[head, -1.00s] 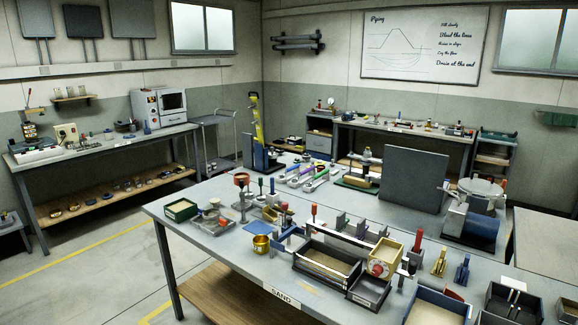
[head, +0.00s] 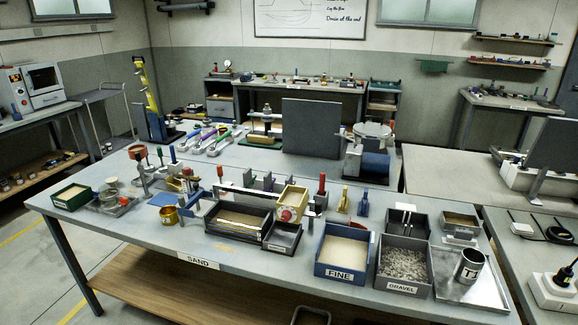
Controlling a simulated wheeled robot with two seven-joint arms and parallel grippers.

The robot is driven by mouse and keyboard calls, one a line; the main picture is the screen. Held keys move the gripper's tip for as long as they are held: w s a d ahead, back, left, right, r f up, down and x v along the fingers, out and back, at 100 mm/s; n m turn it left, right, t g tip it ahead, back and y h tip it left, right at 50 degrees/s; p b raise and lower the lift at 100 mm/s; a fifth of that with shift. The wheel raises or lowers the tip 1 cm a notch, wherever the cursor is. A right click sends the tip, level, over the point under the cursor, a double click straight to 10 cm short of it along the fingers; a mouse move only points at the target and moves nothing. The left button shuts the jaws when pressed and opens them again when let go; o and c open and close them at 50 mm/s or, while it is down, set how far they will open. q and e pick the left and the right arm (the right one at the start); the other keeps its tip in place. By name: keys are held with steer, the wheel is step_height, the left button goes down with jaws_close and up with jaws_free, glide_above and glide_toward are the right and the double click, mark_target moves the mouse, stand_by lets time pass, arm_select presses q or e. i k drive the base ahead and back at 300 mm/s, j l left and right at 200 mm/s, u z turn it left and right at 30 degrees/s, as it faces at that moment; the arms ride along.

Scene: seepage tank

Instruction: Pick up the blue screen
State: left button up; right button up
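Several small blue things stand on the bench, and I cannot tell for sure which one is the blue screen. A small upright blue piece (head: 363,204) stands beside a similar yellow piece (head: 343,200), behind the blue bin. A flat blue square (head: 163,199) lies left of the black-walled tank (head: 240,220), near a brass cup (head: 168,215). A blue-handled item (head: 173,157) stands farther back on the left. Neither of my grippers shows in the head view.
A blue bin labelled FINE (head: 341,271) and a GRAVEL bin (head: 403,287) stand at the front right. A metal tray (head: 470,299) holds a can (head: 470,266). A large dark panel (head: 310,128) stands at the back. The bench's front left is fairly clear.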

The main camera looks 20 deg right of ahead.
mark_target(366, 191)
steer(key=z, duration=0.95)
steer(key=i+j+u, duration=0.1)
steer(key=i, duration=0.45)
steer(key=j, duration=0.1)
